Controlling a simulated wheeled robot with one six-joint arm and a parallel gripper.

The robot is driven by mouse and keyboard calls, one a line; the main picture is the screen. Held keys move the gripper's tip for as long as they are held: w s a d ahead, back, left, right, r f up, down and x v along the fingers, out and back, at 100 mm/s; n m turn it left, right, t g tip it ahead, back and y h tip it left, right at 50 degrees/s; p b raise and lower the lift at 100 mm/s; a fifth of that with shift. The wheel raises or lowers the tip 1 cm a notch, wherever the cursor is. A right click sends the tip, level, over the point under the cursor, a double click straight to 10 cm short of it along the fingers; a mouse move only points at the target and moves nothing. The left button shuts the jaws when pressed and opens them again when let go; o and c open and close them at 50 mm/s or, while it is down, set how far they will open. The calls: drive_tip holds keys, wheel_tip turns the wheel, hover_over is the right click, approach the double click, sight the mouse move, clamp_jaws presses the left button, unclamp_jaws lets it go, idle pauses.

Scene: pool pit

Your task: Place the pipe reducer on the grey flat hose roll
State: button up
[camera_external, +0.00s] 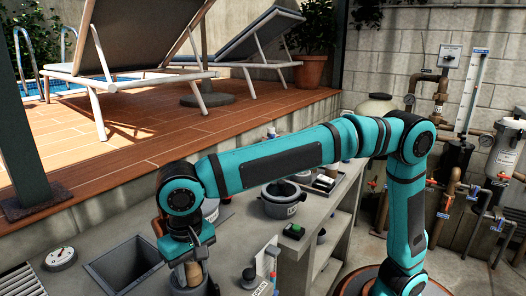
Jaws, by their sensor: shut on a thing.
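My gripper (190,256) points down at the lower left, over the grey counter near the square sink opening. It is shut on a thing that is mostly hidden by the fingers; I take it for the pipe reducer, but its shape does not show. A tan piece (193,273) shows just below the fingers, above a dark grey round thing at the bottom edge. I cannot tell whether they touch. I cannot pick out the grey flat hose roll for sure; it may be hidden behind my arm or outside the picture.
A dark grey pot (283,200) stands on the counter behind my arm. Small bottles (270,262) stand right of my gripper. A wooden deck with loungers rises behind.

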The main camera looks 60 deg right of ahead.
sight(191, 260)
drive_tip(key=o, duration=1)
drive_tip(key=shift+o, duration=0.2)
wheel_tip(191, 260, up, 12)
drive_tip(key=shift+d+r, duration=0.1)
